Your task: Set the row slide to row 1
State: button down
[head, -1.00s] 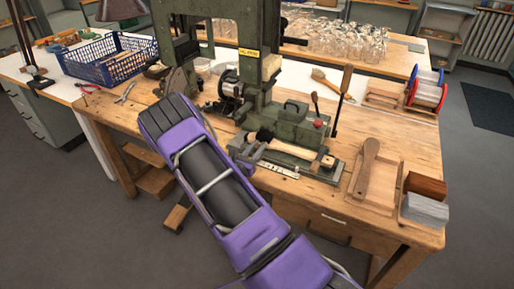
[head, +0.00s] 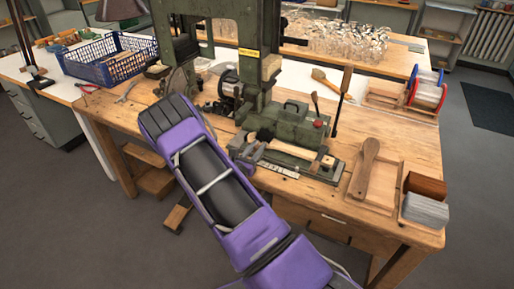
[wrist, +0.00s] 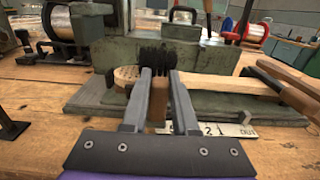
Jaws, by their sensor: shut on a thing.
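The green tufting machine (head: 245,60) stands on the wooden bench. A wooden brush with a perforated round head (wrist: 128,76) and a pale handle (head: 297,148) lies on its low carriage. A black bristle clump (wrist: 158,57) shows at the brush head. My gripper (wrist: 160,78) is at the carriage's front edge, shut on a small brown grip (wrist: 158,108), apparently the row slide's; its contact is partly hidden by the fingers. A white number scale (wrist: 228,130) runs along the front, right of the fingers; a 2 is readable, the part behind my gripper is hidden.
A lever with a wooden handle (head: 346,80) and a red knob (head: 318,123) stand to the right. A wooden paddle (head: 367,165) on a tray and a box of bristles (head: 425,210) are farther right. A wire spool (head: 427,90) stands behind them. Bare bench lies in front.

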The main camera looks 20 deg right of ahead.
jog(key=w+a+b, duration=0.1)
jog(key=w+a, duration=0.1)
jog(key=w, duration=0.1)
jog(key=shift+a+f+b, duration=0.1)
jog(key=shift+a+b, duration=0.1)
jog(key=shift+b, duration=0.15)
jog(key=shift+w+a, duration=0.3)
jog(key=shift+w, duration=0.1)
jog(key=c, duration=0.7)
grip_release()
jog(key=v, duration=1.7)
jog(key=shift+s+a, duration=0.15)
jog(key=shift+s, duration=0.05)
